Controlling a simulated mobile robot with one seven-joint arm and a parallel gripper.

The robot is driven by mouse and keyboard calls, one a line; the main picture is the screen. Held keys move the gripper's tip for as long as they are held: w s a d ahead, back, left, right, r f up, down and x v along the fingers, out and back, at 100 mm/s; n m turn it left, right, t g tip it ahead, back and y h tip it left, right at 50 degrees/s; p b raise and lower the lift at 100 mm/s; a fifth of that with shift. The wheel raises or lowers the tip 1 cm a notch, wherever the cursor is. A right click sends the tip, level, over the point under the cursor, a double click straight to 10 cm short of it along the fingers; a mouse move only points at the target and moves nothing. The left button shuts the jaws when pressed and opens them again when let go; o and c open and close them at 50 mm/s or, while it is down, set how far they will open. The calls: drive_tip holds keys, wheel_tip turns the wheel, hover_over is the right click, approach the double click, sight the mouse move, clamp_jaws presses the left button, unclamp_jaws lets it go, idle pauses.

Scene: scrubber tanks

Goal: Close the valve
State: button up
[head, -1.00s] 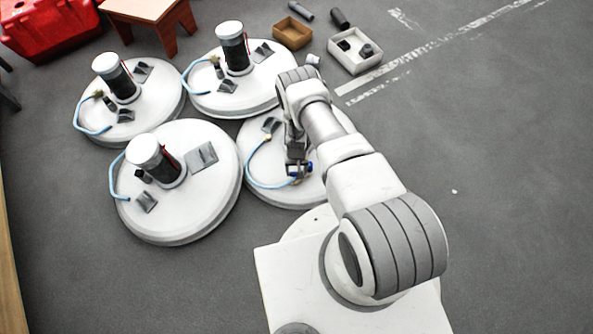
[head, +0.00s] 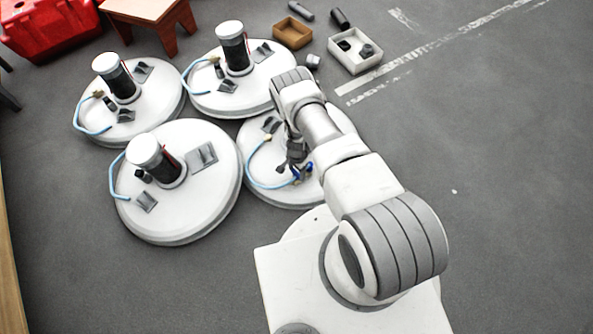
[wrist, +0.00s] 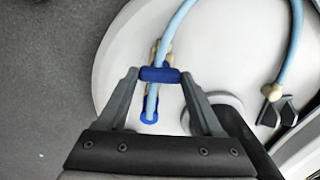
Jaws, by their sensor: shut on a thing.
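The valve sits on the pale blue hose (wrist: 181,22) of the tank lid nearest my arm. Its blue handle (wrist: 159,74) lies between my fingertips in the wrist view, crosswise to the hose, with a brass-coloured body partly hidden under it. A second blue part (wrist: 149,117) shows lower on the hose. My gripper (wrist: 160,75) is shut on the blue handle, one finger at each end. In the head view the blue valve (head: 308,169) shows beside my gripper, which my arm partly covers.
Three other white tank lids (head: 205,215) with capped cylinders stand to the left and behind. Floor on the right is clear.

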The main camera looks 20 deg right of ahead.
sight(296, 172)
drive_tip(key=shift+m, duration=0.8)
drive_tip(key=o, duration=1.1)
wheel_tip(296, 172, up, 18)
drive_tip(key=p, duration=0.7)
drive_tip(key=shift+f, duration=0.25)
